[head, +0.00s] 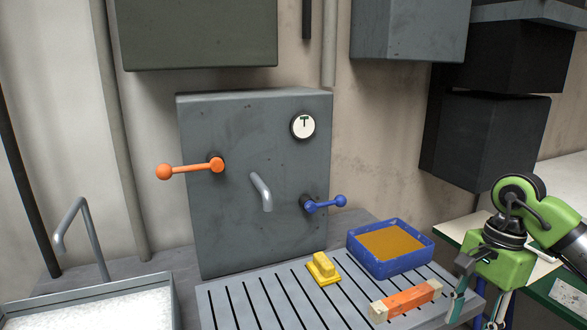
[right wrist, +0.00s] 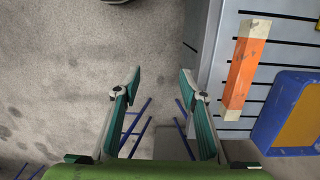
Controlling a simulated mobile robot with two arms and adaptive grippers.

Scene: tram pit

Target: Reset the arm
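My right gripper (head: 476,318) is at the lower right of the head view, pointing down beside the right end of the slotted bench. In the right wrist view its two fingers (right wrist: 160,80) are spread apart with nothing between them, over grey floor. An orange block with bare wood ends (head: 407,300) lies on the bench to the left of the gripper, apart from it. The block also shows in the right wrist view (right wrist: 245,72), right of the fingers. My left gripper is not in view.
The slotted bench (head: 240,300) also holds a yellow block (head: 323,268) and a blue tray (head: 357,262) with brown contents. Behind stands a grey cabinet (head: 230,240) with an orange lever (head: 188,169), a blue lever (head: 325,204), a spout and a dial. A sink-like basin is at left.

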